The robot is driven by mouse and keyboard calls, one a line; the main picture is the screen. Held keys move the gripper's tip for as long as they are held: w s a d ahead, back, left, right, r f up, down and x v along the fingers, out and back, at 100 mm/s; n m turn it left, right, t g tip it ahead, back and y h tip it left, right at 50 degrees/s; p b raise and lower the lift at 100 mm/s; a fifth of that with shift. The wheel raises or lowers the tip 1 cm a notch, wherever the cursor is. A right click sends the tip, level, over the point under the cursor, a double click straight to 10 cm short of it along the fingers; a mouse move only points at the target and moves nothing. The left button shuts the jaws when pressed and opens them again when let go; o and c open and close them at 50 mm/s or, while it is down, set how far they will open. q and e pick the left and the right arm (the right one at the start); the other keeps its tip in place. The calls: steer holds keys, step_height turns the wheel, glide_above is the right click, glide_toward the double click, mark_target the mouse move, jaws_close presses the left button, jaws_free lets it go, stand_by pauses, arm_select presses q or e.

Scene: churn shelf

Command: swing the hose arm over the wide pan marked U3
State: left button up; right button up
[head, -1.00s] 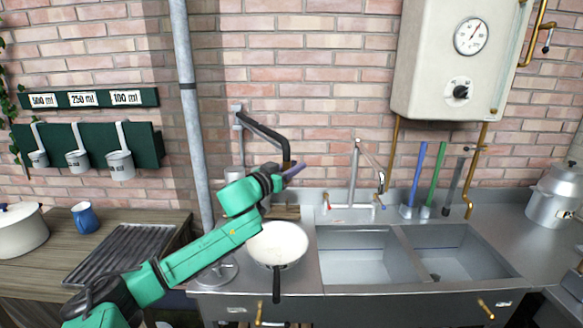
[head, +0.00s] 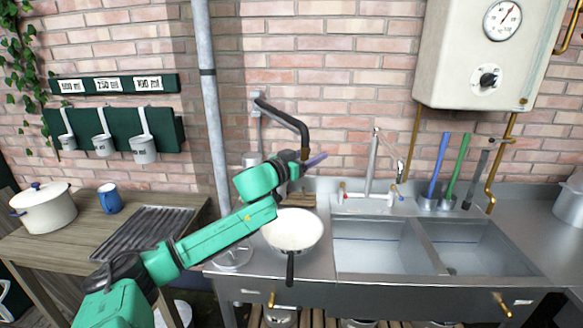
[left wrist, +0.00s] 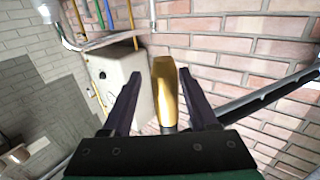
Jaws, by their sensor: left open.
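The black hose arm (head: 285,118) juts from a bracket on the brick wall and bends down at its outer end. It also shows in the left wrist view (left wrist: 262,98), with its brass nozzle (left wrist: 166,92). My left gripper (head: 318,160) is at this lower end; in the left wrist view its open fingers (left wrist: 160,100) stand on either side of the nozzle, and I cannot tell whether they touch it. A white wide pan (head: 292,230) with a black handle sits on the counter below; no U3 mark is legible. My right gripper is not in view.
The double sink (head: 380,245) and its tap (head: 373,165) are right of the pan. A grey vertical pipe (head: 211,120) stands to the left. A boiler (head: 470,60) hangs at upper right. Upright blue (head: 438,165) and green (head: 458,165) tools stand behind the sink.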

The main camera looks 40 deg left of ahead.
arm_select(q)
steer(key=shift+s+f+b, duration=0.25)
steer(key=shift+s+b, duration=0.2)
steer(key=shift+s, duration=0.4)
steer(key=shift+s+d+r+b, duration=0.15)
steer(key=shift+s+b, duration=0.15)
steer(key=shift+s, duration=1.35)
steer(key=p, duration=0.2)
glide_toward(305, 159)
steer(key=shift+s, duration=0.35)
